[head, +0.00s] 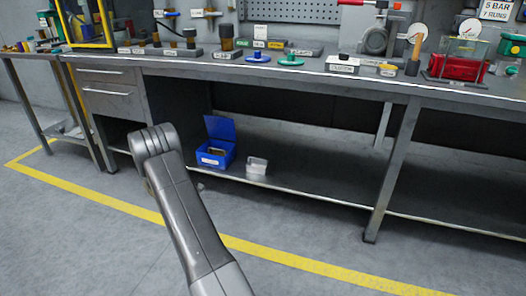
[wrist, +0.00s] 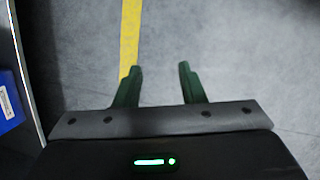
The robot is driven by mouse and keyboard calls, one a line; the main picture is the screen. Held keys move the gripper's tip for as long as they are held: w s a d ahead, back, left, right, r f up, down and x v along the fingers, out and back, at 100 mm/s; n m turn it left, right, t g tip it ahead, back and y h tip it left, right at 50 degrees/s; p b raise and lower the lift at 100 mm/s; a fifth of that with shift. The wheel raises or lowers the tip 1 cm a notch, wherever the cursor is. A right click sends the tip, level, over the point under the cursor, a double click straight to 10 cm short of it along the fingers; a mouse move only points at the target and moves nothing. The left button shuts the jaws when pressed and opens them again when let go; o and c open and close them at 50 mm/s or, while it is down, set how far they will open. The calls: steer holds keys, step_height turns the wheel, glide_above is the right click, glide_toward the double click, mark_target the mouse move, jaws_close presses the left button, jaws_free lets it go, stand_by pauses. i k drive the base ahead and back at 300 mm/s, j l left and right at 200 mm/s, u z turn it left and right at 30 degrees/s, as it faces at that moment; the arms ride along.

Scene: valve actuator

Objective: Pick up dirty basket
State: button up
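A small pale, open-topped basket (head: 257,165) sits on the lower shelf under the workbench, just right of a blue box with its lid raised (head: 215,158). I cannot tell from its look whether this basket is dirty, and its inside is too small to make out. My gripper (wrist: 160,72) is open, with its two green fingers apart and only floor seen between them. Part of the blue box (wrist: 9,105) shows at the left edge of the wrist view. The basket is not seen there. My arm hides the gripper in the head view.
The lower shelf (head: 310,170) is clear to the right of the basket, up to a bench leg (head: 392,175). The bench top (head: 300,72) overhangs the shelf and holds many labelled parts. A drawer unit (head: 112,98) stands at left. The floor in front is free.

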mark_target(215, 151)
steer(key=i+j+z, duration=0.15)
steer(key=i+j, duration=0.25)
steer(key=i+j+z, duration=0.2)
steer(key=i+j, duration=0.25)
steer(key=i+j+z, duration=0.15)
steer(key=i+j, duration=0.3)
steer(key=i+j+z, duration=0.15)
steer(key=i+j, duration=0.2)
steer(key=j, duration=0.25)
